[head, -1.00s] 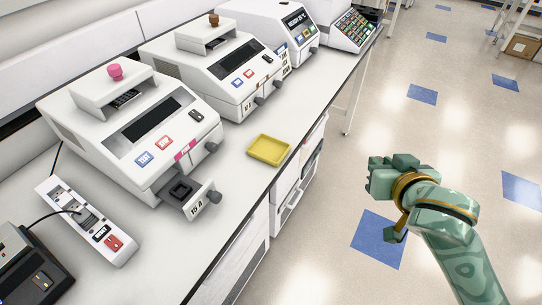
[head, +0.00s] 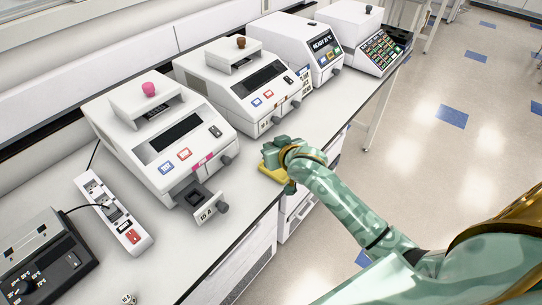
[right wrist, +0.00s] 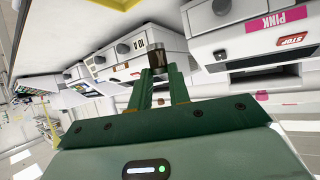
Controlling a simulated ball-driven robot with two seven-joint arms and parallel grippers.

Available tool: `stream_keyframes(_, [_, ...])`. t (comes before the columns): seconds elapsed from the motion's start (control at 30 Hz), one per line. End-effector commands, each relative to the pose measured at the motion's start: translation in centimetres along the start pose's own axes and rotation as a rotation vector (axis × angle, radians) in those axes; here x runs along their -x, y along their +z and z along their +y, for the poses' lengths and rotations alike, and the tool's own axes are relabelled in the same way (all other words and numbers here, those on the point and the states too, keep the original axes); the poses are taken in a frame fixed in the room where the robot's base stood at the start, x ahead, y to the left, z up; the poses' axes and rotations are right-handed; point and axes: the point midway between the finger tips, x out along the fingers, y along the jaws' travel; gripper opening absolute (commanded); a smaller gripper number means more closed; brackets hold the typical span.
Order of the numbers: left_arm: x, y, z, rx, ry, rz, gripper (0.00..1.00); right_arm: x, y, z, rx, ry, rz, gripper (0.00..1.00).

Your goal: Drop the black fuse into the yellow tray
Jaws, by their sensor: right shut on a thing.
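The yellow tray (head: 273,172) lies near the bench's front edge, partly hidden by my right gripper (head: 272,153). In the head view the gripper is over or just beside the tray; its exact height is unclear. In the right wrist view my right gripper (right wrist: 160,76) is shut on the black fuse (right wrist: 156,62), a short dark cylinder with a lighter metallic end, held at the fingertips. The fuse cannot be made out in the head view. A yellow strip of the tray (right wrist: 105,3) shows at the wrist view's top edge. My left gripper is out of view.
The pink-knobbed cycler (head: 165,140) has an open drawer (head: 205,204) marked 15 A, left of the tray. The brown-knobbed cycler (head: 245,85) stands behind the tray. A power strip (head: 113,213) and a black device (head: 42,262) are at the left. Floor is open at right.

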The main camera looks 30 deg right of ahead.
Motion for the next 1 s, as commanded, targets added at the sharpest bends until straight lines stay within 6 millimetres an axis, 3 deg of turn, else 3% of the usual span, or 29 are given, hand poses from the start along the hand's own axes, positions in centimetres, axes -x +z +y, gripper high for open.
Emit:
stream_keyframes(0.03, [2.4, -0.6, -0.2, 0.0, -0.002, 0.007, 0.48, -0.2, -0.2, 1.4, -0.003, 0.014, -0.005, 0.0])
stream_keyframes(0.1, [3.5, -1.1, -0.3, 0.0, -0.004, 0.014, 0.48, -1.0, 0.8, 3.0, -0.003, 0.024, 0.0, 0.0])
stream_keyframes(0.27, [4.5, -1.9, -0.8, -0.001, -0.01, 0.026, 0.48, -1.9, 2.7, 5.0, -0.003, 0.037, 0.011, 0.0])
stream_keyframes(0.47, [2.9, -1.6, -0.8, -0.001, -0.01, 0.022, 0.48, -2.8, 4.3, 5.3, -0.002, 0.038, 0.014, 0.0])
stream_keyframes(0.8, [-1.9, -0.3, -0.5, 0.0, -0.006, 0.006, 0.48, -4.8, 7.9, 5.3, -0.002, 0.037, 0.012, 0.0])
stream_keyframes(1.0, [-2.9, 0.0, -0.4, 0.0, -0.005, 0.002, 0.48, -5.2, 8.5, 5.3, -0.003, 0.036, 0.013, 0.0])
